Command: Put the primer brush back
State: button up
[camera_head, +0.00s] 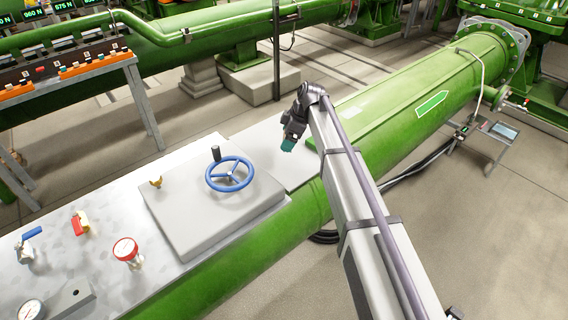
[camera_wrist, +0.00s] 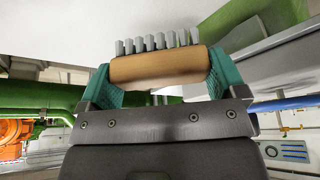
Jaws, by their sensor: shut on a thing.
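My gripper (camera_head: 288,146) is in the head view, near the grey metal top of the green machine, beyond the blue handwheel. In the wrist view my gripper (camera_wrist: 166,76) has teal fingers shut on the ends of the primer brush (camera_wrist: 160,66). The brush has a rounded tan wooden body and a row of grey bristle tufts pointing up in the picture. In the head view the brush cannot be made out; it is too small or hidden by the fingers. I cannot tell the gap between the brush and the metal top.
A blue handwheel (camera_head: 229,174) stands on a raised grey plate (camera_head: 190,223). A red round valve (camera_head: 126,249), a red-and-yellow valve (camera_head: 80,222) and a blue-handled valve (camera_head: 28,243) stand left of it. A small stand (camera_head: 494,137) is at right. A rack (camera_head: 70,88) with orange holders is upper left.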

aim_at(283, 160)
jog(key=shift+s+a+f+b, duration=0.1)
jog(key=shift+f+b, duration=2.55)
jog(key=shift+f, duration=1.05)
jog(key=shift+c, duration=0.3)
jog(key=o, duration=0.6)
jog(key=shift+r, duration=0.1)
jog(key=shift+r+p, duration=0.4)
jog(key=shift+p, duration=0.1)
jog(key=p+v, duration=1)
jog(key=v, duration=0.1)
jog(key=shift+r+p, duration=0.3)
jog(key=shift+p, duration=0.05)
jog(key=shift+s+d, duration=0.1)
jog(key=shift+d, duration=0.1)
